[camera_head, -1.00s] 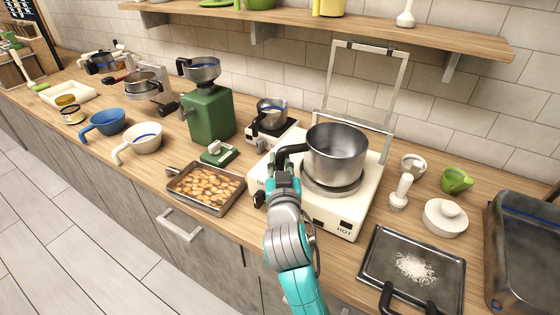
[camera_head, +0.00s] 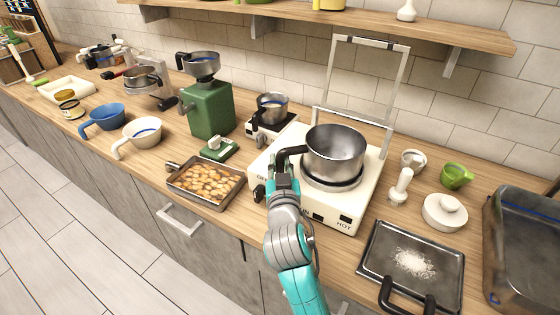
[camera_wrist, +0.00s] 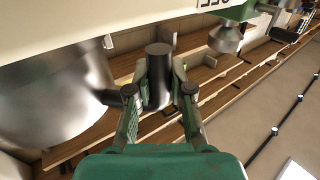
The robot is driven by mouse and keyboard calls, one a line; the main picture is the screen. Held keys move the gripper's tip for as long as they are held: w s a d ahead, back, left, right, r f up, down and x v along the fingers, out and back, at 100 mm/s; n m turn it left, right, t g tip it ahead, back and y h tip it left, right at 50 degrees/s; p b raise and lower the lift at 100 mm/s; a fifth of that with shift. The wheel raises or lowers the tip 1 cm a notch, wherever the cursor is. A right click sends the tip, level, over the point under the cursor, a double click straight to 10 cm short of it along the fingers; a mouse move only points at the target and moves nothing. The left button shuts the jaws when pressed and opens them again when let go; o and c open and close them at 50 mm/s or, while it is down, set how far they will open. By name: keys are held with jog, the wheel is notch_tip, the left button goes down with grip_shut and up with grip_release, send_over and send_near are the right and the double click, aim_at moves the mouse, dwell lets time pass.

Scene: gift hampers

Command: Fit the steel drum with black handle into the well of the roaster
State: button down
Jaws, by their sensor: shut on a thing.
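The steel drum (camera_head: 337,155) is upright over the well (camera_head: 331,184) of the cream-white roaster (camera_head: 328,212). A dark ring of the well shows below the drum; I cannot tell whether the drum's base touches it or sits inside. My gripper (camera_head: 284,178) is at the drum's left front, shut on its black handle (camera_head: 289,153). In the wrist view the handle (camera_wrist: 158,62) stands between the fingers of my gripper (camera_wrist: 158,92), and the drum's shiny wall (camera_wrist: 48,98) fills the left. The well is not visible there.
An upright metal frame (camera_head: 402,78) stands behind the roaster. A tray of brown nuggets (camera_head: 205,184) and a green grinder (camera_head: 208,108) are left.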

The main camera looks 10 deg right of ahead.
jog(key=shift+f, duration=0.4)
jog(key=c, duration=1)
grip_release()
jog(key=shift+o, duration=0.2)
jog(key=s+a, duration=0.2)
jog(key=s, duration=0.9)
jog(key=shift+s+a, duration=0.15)
jog(key=shift+s, duration=0.25)
